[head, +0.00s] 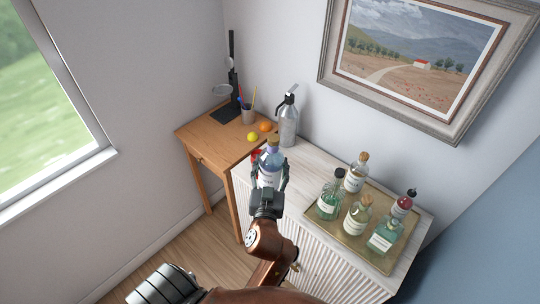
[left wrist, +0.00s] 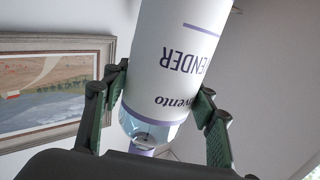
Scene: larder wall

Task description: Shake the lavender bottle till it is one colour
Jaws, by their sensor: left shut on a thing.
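My left gripper (head: 268,188) is shut on the lavender bottle (head: 272,160), a clear bottle with a cork, a white label and bluish-lavender contents. In the head view the bottle is cork up, held in front of the white cabinet. In the left wrist view the lavender bottle (left wrist: 180,60) fills the middle, its label lettering "ENDER" upside down, between the fingers of my left gripper (left wrist: 160,110). Pale blue shows beyond the label's edge, with purple near the end. The label hides most of the contents, so I cannot tell whether they are one colour. My right gripper is out of view.
A brass tray (head: 349,256) on the white cabinet (head: 308,162) holds several corked or stoppered bottles, right of my gripper. A grey siphon (head: 288,122) stands behind the held bottle. A wooden desk (head: 196,133) bears a lemon (head: 253,136), an orange (head: 266,126) and a pencil cup (head: 249,116).

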